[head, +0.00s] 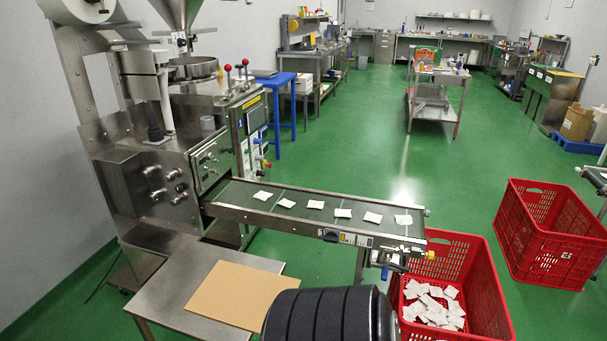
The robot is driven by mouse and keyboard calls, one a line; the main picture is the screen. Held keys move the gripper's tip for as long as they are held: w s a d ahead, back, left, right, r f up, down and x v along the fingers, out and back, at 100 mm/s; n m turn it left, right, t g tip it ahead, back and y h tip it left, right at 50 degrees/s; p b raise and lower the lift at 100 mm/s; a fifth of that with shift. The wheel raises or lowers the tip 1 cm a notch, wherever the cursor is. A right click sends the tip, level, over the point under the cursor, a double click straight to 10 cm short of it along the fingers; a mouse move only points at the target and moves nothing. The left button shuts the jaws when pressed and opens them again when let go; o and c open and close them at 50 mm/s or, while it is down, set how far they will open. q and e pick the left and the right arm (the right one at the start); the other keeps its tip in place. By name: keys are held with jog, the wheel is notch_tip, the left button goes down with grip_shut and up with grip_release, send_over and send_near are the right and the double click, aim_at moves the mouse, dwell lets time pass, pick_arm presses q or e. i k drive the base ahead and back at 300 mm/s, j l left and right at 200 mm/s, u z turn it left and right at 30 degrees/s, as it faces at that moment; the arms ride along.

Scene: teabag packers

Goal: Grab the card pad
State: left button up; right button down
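The card pad (236,294) is a flat, plain brown sheet. It lies on a low stainless steel table (180,292) in front of the packing machine, at the lower left of the head view. Its lower right part is close to the bottom edge of the picture and may be partly covered there. Neither of my grippers is in view.
The packing machine (205,165) stands behind the table. Its conveyor (320,212) carries several white teabags over a red crate (478,270) holding more teabags. Another red crate (552,235) stands at the right. The green floor (370,120) beyond is largely clear.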

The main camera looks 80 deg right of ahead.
aim_at(240, 297)
jog(key=z, duration=1.95)
